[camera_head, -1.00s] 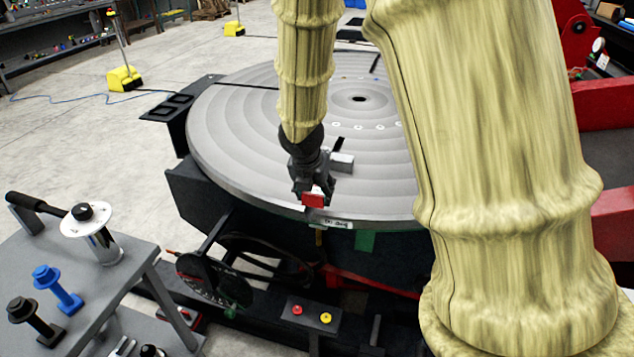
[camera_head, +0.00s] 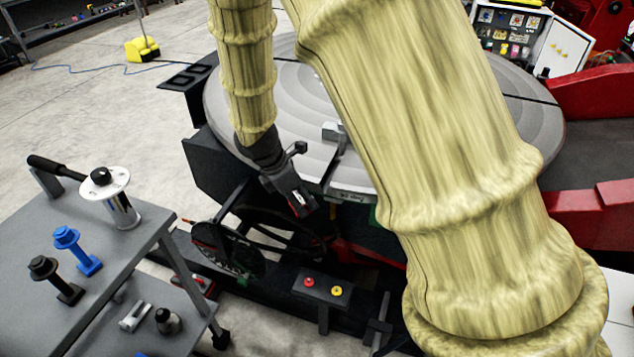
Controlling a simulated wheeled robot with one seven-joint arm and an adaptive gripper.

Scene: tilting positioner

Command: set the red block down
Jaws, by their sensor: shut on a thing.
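My gripper (camera_head: 303,208) hangs below my arm's sleeved wrist, just off the near left rim of the round grey turntable (camera_head: 225,135). It is shut on the red block (camera_head: 296,197), of which only a thin red sliver shows between the dark fingers. The rest of the block is hidden by the fingers. The gripper points down and to the right, above the dark machine frame.
A grey bench (camera_head: 75,215) at left holds a silver flanged cylinder (camera_head: 120,208), a blue bolt (camera_head: 78,250) and a black bolt (camera_head: 55,280). A button box (camera_head: 322,287) stands below the turntable. A grey bar (camera_head: 333,131) lies on the turntable.

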